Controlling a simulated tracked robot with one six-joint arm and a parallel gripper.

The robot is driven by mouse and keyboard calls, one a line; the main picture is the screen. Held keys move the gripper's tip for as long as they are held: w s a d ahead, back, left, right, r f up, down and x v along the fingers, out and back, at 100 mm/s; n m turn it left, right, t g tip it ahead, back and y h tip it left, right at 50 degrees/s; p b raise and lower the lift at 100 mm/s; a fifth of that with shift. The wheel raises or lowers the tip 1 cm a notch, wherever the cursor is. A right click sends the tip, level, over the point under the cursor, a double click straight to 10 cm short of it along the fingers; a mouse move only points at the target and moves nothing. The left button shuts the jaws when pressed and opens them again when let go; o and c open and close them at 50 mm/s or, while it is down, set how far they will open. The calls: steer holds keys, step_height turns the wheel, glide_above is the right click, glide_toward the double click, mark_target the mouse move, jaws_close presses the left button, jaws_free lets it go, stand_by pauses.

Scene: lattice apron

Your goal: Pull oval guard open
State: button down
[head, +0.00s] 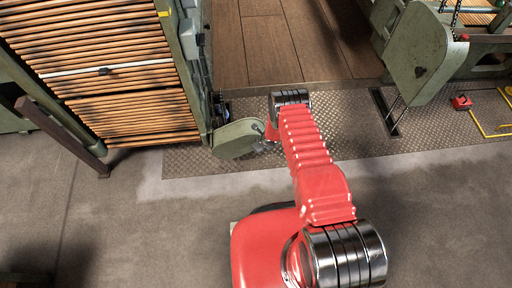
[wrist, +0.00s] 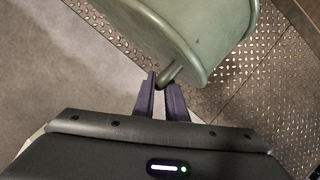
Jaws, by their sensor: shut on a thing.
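The oval guard (head: 236,140) is a grey-green rounded cover low at the foot of the slatted frame, left of my arm in the head view. It fills the top of the wrist view (wrist: 205,35), where its rounded rim and a short green peg handle (wrist: 171,75) show. My gripper (wrist: 163,88) has its two dark fingers on either side of the peg's end, shut on it. In the head view my gripper (head: 262,138) is small and partly hidden at the guard's right end. What lies behind the guard is hidden.
A slatted wooden panel (head: 110,70) in a green frame stands at the left, with a brown slanted rail (head: 62,135) before it. Another larger green guard (head: 418,55) hangs at the upper right. Tread plate (head: 340,140) and bare concrete floor (head: 120,230) lie clear in front.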

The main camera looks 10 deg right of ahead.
steer(key=shift+w+a+r, duration=0.15)
steer(key=shift+a, duration=0.1)
steer(key=c, duration=1.8)
jaws_free()
steer(key=shift+c, duration=0.2)
steer(key=v, duration=1.3)
steer(key=shift+d+r, duration=0.2)
steer(key=shift+r, duration=0.05)
